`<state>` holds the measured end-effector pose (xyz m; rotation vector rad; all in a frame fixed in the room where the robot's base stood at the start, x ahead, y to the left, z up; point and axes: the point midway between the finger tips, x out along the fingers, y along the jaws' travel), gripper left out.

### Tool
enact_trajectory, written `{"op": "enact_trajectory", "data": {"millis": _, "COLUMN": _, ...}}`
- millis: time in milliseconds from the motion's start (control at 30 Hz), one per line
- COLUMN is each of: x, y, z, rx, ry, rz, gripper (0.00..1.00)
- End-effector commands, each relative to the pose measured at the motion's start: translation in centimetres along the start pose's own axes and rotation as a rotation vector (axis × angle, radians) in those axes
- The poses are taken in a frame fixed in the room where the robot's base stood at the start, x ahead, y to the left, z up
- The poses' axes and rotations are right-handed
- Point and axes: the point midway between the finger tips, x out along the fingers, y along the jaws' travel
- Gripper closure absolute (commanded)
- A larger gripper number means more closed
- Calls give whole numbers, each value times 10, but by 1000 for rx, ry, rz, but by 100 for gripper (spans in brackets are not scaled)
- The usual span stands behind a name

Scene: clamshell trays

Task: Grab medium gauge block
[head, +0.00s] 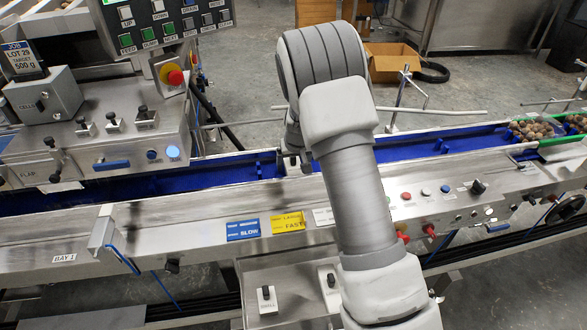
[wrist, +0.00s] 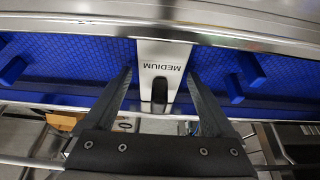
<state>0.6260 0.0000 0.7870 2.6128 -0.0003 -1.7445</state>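The medium gauge block (wrist: 163,62) is a silvery plate marked MEDIUM, with an upright dark knob near its lower end. In the wrist view it spans the blue conveyor channel, and its lettering is upside down. My gripper (wrist: 159,76) is open, with one dark finger to each side of the knob. I see no contact between the fingers and the block. In the head view my gripper (head: 292,160) is low over the blue channel, partly hidden by my arm, and the block cannot be made out there.
The blue conveyor belt (head: 220,172) runs between metal rails, with blue cleats on it. Brown items in clear trays (head: 531,129) stand at its right end. A control box (head: 160,25) and a switch panel stand at left. Blue SLOW (head: 243,230) and yellow LARGE FAST (head: 288,222) labels mark the front rail.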

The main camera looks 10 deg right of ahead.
Motion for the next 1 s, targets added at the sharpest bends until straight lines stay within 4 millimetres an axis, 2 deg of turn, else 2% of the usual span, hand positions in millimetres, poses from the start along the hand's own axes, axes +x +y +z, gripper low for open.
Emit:
{"op": "enact_trajectory", "data": {"millis": 33, "x": 0, "y": 0, "z": 0, "rx": 0, "ry": 0, "rz": 0, "gripper": 22}}
{"op": "enact_trajectory", "data": {"millis": 67, "x": 0, "y": 0, "z": 0, "rx": 0, "ry": 0, "rz": 0, "gripper": 28}}
{"op": "enact_trajectory", "data": {"millis": 467, "x": 0, "y": 0, "z": 0, "rx": 0, "ry": -1, "rz": 0, "gripper": 100}}
{"op": "enact_trajectory", "data": {"millis": 767, "x": -3, "y": 0, "z": -1, "rx": 0, "ry": 1, "rz": 0, "gripper": 100}}
{"op": "enact_trajectory", "data": {"millis": 867, "x": -10, "y": 1, "z": -5, "rx": 1, "ry": 2, "rz": 0, "gripper": 100}}
{"op": "enact_trajectory", "data": {"millis": 1000, "x": -32, "y": 4, "z": -15, "rx": 1, "ry": 2, "rz": 0, "gripper": 100}}
